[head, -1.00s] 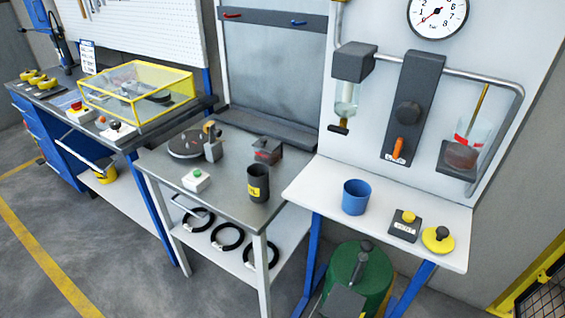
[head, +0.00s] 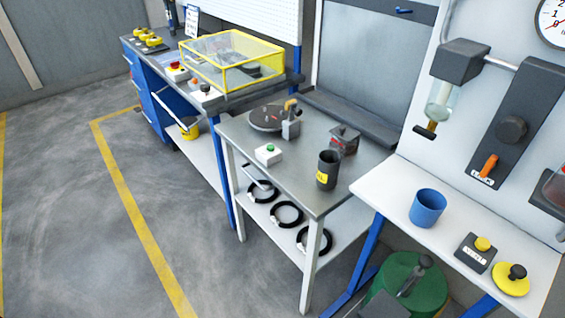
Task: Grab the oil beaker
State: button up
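The oil beaker looks to be the dark grey cup (head: 328,170) with a yellow label. It stands upright near the front right corner of the grey metal table (head: 297,183). A blue cup (head: 427,208) stands apart from it on the white bench to the right. My gripper is not in the head view, so its state does not show.
A turntable device (head: 268,117), a white box with a green button (head: 268,154) and a small dark box (head: 344,140) share the table. Black coils (head: 286,214) lie on the shelf below. Floor at left is open.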

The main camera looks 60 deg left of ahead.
aim_at(327, 174)
jog(key=u, duration=2)
jog(key=i+j+z, duration=0.8)
jog(key=j+z, duration=0.2)
